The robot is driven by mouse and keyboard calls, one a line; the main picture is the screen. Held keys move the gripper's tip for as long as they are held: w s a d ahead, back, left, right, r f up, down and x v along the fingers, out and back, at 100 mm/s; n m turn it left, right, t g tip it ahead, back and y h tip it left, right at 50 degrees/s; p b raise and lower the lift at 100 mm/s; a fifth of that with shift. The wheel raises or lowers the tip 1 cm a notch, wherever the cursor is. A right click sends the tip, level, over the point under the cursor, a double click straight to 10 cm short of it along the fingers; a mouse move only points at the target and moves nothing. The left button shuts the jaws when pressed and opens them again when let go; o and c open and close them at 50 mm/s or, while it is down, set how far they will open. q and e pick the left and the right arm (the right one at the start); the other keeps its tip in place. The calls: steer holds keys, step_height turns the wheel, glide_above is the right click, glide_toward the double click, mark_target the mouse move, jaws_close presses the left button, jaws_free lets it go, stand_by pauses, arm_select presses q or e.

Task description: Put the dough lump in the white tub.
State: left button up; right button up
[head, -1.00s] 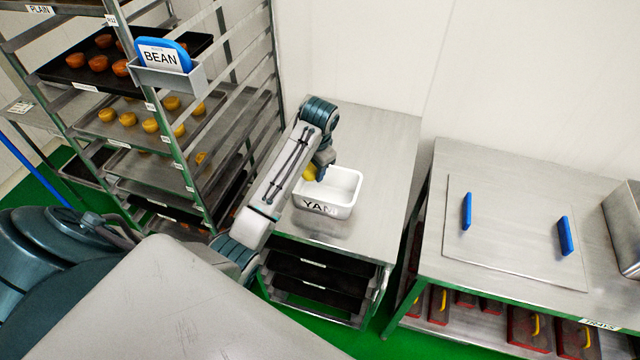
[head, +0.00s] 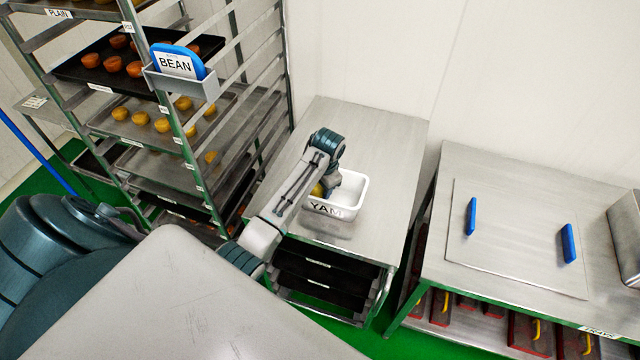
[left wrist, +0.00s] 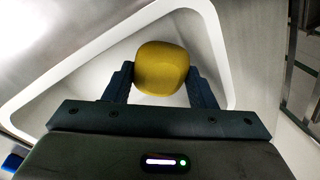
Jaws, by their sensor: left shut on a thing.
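The white tub (head: 351,207), marked YAM, stands on the steel table (head: 383,150). My left gripper (head: 325,192) is over the tub's left part, mostly hidden by my arm in the head view. In the left wrist view the left gripper (left wrist: 160,85) is shut on a yellow dough lump (left wrist: 161,66), one finger on each side. The lump shows against the tub's inside (left wrist: 110,85), within its rim. I cannot tell whether it touches the bottom. In the head view only a sliver of the lump shows beside the arm. My right gripper is not in view.
A rack (head: 186,150) with trays of orange and yellow lumps stands at the left, with a blue BEAN card (head: 177,62) in a holder. A second steel table (head: 435,255) with a blue-handled board (head: 520,235) stands at the right. Bare tabletop lies behind the tub.

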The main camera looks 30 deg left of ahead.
arm_select(q)
steer(key=shift+f, duration=0.3)
steer(key=o, duration=0.7)
steer(key=shift+o, duration=0.2)
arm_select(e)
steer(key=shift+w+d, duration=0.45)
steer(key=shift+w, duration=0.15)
arm_select(q)
steer(key=shift+r, duration=0.35)
steer(key=r+b, duration=0.1)
steer(key=r, duration=0.1)
steer(key=r+b, duration=0.1)
steer(key=r, duration=0.1)
steer(key=d+r, duration=0.1)
steer(key=r, duration=0.1)
steer(key=shift+s+b, duration=0.1)
steer(key=shift+b, duration=0.3)
step_height(320, 180, up, 6)
steer(key=p, duration=0.3)
steer(key=shift+s+d+r, duration=0.2)
steer(key=shift+s+d, duration=0.05)
steer(key=shift+d, duration=0.15)
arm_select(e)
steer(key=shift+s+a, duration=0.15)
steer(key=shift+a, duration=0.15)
